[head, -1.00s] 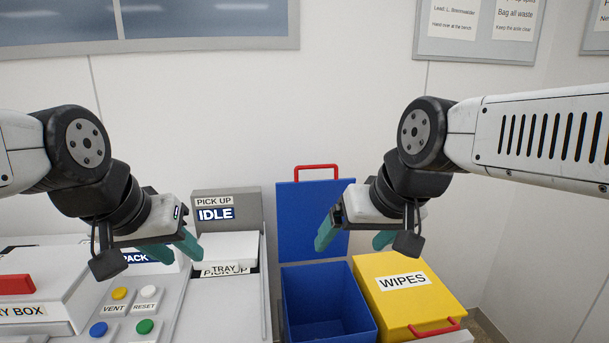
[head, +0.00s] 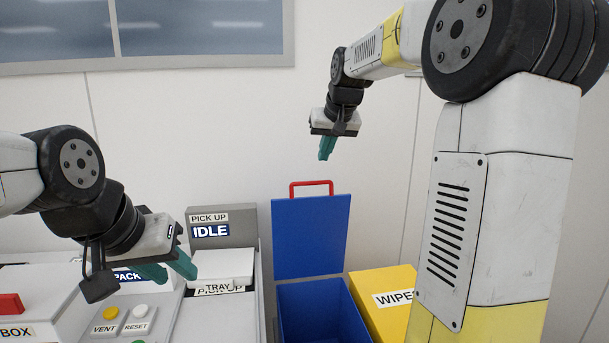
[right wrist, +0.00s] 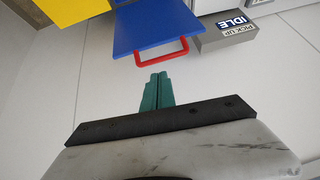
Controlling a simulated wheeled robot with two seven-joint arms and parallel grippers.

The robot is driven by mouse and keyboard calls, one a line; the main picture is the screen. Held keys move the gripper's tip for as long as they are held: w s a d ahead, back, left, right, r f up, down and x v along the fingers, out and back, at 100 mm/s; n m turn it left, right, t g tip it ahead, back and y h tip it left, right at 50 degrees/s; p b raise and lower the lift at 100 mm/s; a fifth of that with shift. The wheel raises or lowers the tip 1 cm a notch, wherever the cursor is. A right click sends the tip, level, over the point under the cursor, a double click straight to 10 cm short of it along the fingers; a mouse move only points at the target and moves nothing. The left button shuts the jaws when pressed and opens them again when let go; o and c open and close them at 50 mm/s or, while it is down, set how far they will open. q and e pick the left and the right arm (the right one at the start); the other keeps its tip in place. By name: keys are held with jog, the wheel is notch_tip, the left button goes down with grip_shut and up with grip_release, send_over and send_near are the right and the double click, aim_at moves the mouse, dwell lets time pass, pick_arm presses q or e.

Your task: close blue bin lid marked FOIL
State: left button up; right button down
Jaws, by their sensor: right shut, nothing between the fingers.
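The blue bin (head: 318,312) stands open, its inside empty as far as I can see. Its blue lid (head: 311,236) stands upright at the back, with a red handle (head: 311,184) on its top edge. No FOIL marking shows on the visible faces. My right gripper (head: 326,148) is shut and empty, above and slightly right of the handle. In the right wrist view, the shut fingers (right wrist: 157,92) point toward the red handle (right wrist: 162,56) and the lid (right wrist: 150,27), apart from them. My left gripper (head: 170,270) is open and empty, left of the bin near the pick-up tray.
A yellow WIPES bin (head: 385,290) stands right of the blue bin, partly behind my right arm. A grey pick-up unit marked IDLE (head: 224,228) and a white tray (head: 222,264) stand on its left. The wall is close behind the lid.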

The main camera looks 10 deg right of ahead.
jog(key=w+a, duration=0.1)
jog(key=w, duration=0.5)
jog(key=shift+h, duration=0.4)
jog(key=shift+w+a+f, duration=0.1)
jog(key=shift+w+f, duration=0.3)
jog(key=shift+f, duration=1.05)
jog(key=shift+w+a+f, duration=0.1)
jog(key=shift+w+f, duration=0.25)
jog(key=shift+f, duration=1.05)
jog(key=shift+w+a+f, duration=0.1)
jog(key=shift+w+f, duration=0.3)
jog(key=shift+f, duration=1.05)
jog(key=shift+d, duration=0.1)
